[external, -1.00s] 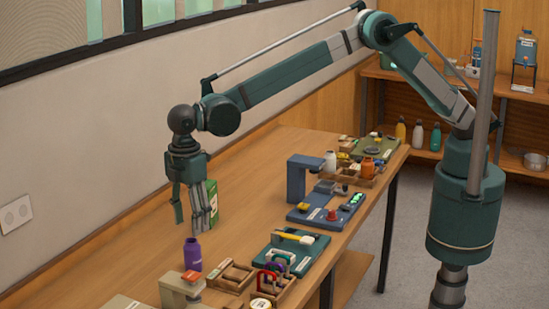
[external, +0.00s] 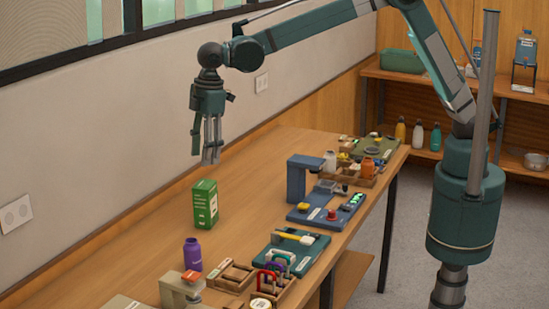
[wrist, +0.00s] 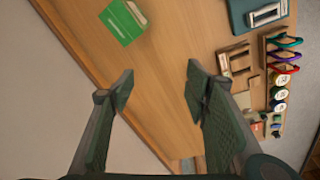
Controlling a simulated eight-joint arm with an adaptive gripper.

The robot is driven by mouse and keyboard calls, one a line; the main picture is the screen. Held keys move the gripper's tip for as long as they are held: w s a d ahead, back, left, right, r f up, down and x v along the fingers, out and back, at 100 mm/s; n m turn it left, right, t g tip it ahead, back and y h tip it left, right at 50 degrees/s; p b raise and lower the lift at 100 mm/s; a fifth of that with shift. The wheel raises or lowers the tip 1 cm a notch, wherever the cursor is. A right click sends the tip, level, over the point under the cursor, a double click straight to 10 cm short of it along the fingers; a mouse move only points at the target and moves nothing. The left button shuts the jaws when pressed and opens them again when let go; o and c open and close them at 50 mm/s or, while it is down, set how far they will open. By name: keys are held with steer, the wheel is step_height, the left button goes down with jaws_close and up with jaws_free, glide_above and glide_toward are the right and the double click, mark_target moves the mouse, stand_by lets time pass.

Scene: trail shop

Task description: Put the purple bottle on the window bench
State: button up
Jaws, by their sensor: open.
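The purple bottle (external: 192,254) stands upright on the long wooden bench (external: 163,240), which runs along the wall below the window. I cannot tell whether this is the bench the task names. My gripper (external: 205,157) is open and empty, pointing down, high above the bench and well above and behind the bottle. In the wrist view its spread fingers (wrist: 160,85) have bare bench between them, and I cannot make out the bottle there.
A green box (external: 205,205) stands between the gripper and the bottle; it also shows in the wrist view (wrist: 123,20). Wooden organizers (external: 232,278), a teal tray (external: 290,250) and a blue stand (external: 305,178) line the front edge. The bench's wall side is mostly clear.

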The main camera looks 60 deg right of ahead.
steer(key=d+r+m, duration=0.1)
steer(key=d+r, duration=0.2)
steer(key=d, duration=0.4)
steer(key=d+r+m+t, duration=0.1)
steer(key=d+r, duration=0.2)
steer(key=d, duration=0.3)
steer(key=d+r+m, duration=0.1)
steer(key=d+r, duration=0.2)
steer(key=d, duration=0.4)
steer(key=s+d+r+m+t, duration=0.15)
steer(key=s+d, duration=0.25)
steer(key=d, duration=0.6)
steer(key=s+d+r+m, duration=0.2)
steer(key=s+d+r, duration=0.15)
steer(key=d, duration=0.55)
steer(key=s+d+f+m+t, duration=0.2)
steer(key=s+d+f+m, duration=0.1)
steer(key=s+d, duration=0.9)
steer(key=s+d+f+m+t+h, duration=0.1)
steer(key=s+d+f+m, duration=0.2)
steer(key=s+d, duration=0.9)
step_height(320, 180, down, 3)
steer(key=shift+s+d+t, duration=0.35)
steer(key=shift+d, duration=0.75)
steer(key=shift+o, duration=0.3)
steer(key=shift+w+a, duration=0.1)
